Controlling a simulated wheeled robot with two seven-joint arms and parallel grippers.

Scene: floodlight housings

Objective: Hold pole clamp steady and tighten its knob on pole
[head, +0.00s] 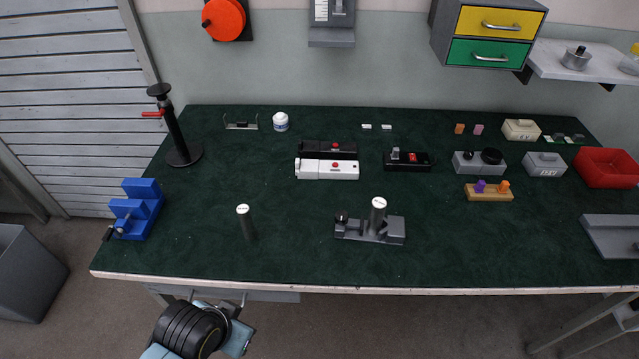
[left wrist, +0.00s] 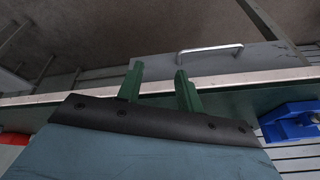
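A grey clamp block (head: 392,230) stands on the green bench top, right of the middle of its front half. A dark upright pole with a white top (head: 377,215) stands at the block; I cannot tell whether it passes through. A black knob (head: 342,216) is on the block's left end. My left gripper is open and empty in the left wrist view (left wrist: 158,76), with its two green fingers apart near the bench's front edge, away from the clamp. In the head view my left arm is low, in front of the bench, and its fingertips cannot be made out. My right gripper is not in view.
A second short pole (head: 246,223) stands left of the clamp. A blue vise (head: 137,212) and a black stand with a red lever (head: 177,130) are at the left. Black and white devices (head: 327,169) lie behind. A drawer handle (left wrist: 209,49) is below the bench edge.

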